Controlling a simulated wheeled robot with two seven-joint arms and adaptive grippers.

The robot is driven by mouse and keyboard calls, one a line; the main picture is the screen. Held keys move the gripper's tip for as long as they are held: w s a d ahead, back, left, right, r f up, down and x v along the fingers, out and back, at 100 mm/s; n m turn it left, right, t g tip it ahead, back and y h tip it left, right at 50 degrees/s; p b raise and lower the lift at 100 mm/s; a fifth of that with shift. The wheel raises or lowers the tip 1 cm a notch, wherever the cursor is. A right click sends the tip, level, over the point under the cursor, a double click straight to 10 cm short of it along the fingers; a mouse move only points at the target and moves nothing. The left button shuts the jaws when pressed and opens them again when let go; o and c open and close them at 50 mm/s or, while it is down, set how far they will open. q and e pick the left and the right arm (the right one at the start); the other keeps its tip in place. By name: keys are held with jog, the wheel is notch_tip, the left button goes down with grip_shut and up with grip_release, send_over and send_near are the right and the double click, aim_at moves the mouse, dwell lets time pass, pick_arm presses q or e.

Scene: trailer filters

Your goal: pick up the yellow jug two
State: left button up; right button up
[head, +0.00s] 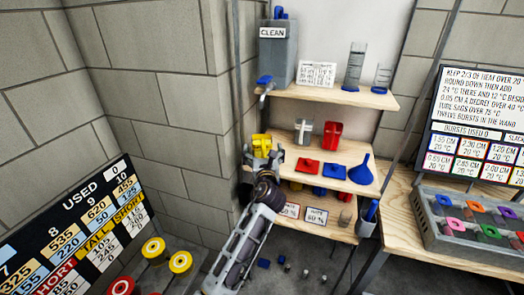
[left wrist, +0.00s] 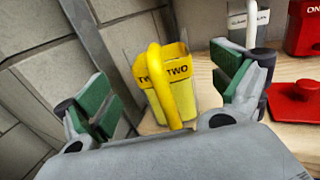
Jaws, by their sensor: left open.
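The yellow jug two (head: 262,141) stands at the left end of the middle wooden shelf in the head view. In the left wrist view the yellow jug two (left wrist: 178,92) shows its handle towards me and the word TWO on its yellow band. My left gripper (head: 262,160) is in front of the jug. In the left wrist view my left gripper (left wrist: 170,92) is open, with a green-padded finger on each side of the jug. I cannot tell if either finger touches it. The jug's base is partly hidden. My right gripper is not in view.
A red jug (head: 332,135) and a white-labelled container (head: 303,131) stand right of the yellow jug. A wall (head: 165,90) and shelf post are close on the left.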

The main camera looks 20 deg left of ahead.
pick_arm(q)
jog(key=x, duration=0.4)
jog(key=shift+w, duration=0.1)
jog(key=shift+c, duration=0.3)
jog(key=shift+r, duration=0.1)
jog(key=c, duration=1.5)
jog(key=shift+r, duration=0.25)
jog(key=shift+c, duration=0.2)
notch_tip(320, 180, up, 9)
jog(key=p, duration=0.1)
dwell(0.6)
jog(key=shift+r, duration=0.25)
dwell(0.5)
